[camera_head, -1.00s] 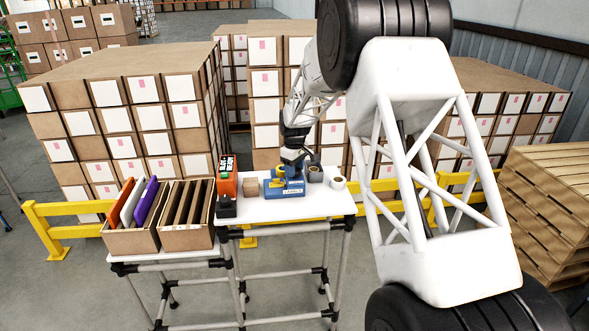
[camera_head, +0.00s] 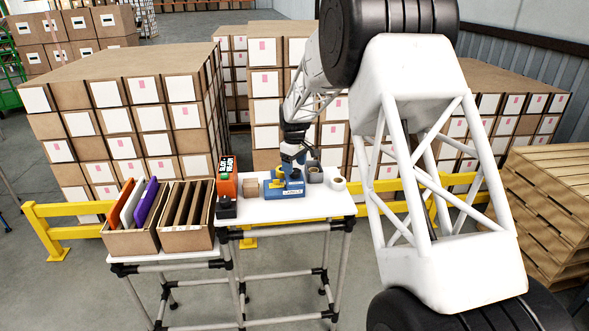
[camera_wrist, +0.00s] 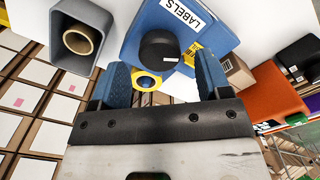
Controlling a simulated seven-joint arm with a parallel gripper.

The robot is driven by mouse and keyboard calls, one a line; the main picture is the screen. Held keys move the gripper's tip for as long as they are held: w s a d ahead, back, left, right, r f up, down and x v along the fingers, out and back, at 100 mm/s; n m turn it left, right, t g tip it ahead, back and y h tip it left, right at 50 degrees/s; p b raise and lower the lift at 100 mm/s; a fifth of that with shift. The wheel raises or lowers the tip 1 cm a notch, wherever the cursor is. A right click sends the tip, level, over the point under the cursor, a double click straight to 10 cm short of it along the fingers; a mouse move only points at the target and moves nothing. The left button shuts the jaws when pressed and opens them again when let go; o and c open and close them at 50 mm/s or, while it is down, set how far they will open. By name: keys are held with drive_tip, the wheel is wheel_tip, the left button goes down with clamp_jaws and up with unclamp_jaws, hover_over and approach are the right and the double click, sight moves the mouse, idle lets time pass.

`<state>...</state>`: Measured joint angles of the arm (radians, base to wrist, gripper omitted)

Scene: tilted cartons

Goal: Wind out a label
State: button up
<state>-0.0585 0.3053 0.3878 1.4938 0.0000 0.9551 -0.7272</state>
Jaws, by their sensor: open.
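The blue label dispenser (camera_head: 270,190) stands on the white table, and its white "LABELS" plate shows in the wrist view (camera_wrist: 180,14). A round black knob (camera_wrist: 160,48) is on the dispenser. My gripper (camera_wrist: 162,60) is open, with one blue finger to either side of the knob in the picture. I see no contact with the knob, and how far the fingertips are from it is unclear. In the head view my gripper (camera_head: 292,168) is over the dispenser and hides part of it.
A grey holder with a roll inside (camera_wrist: 68,57) is close to the left finger. A white roll (camera_head: 338,183) lies right of it on the table (camera_head: 320,208). An orange device (camera_head: 226,186), a black box (camera_head: 226,209) and a small carton (camera_head: 250,187) stand left of the dispenser.

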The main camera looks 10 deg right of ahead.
sight(295, 170)
drive_tip(key=shift+r, duration=2.85)
drive_tip(key=shift+s+r, duration=0.3)
drive_tip(key=s+d+r+m, duration=0.1)
drive_tip(key=s+r, duration=0.4)
drive_tip(key=s, duration=0.4)
drive_tip(key=s+d+r+m+t, duration=0.15)
drive_tip(key=s+r, duration=0.25)
drive_tip(key=s, duration=0.5)
drive_tip(key=s+d+r+m, duration=0.1)
drive_tip(key=s+r+m, duration=0.1)
drive_tip(key=s+r, duration=0.45)
drive_tip(key=s+d+f+m, duration=0.1)
drive_tip(key=s+f+m, duration=0.1)
drive_tip(key=s, duration=1.5)
drive_tip(key=s+d+f+m+t, duration=0.1)
drive_tip(key=s+f+m, duration=0.1)
drive_tip(key=s, duration=1.5)
drive_tip(key=shift+s+f+m, duration=0.25)
drive_tip(key=shift+f+m, duration=0.1)
drive_tip(key=shift+f, duration=0.45)
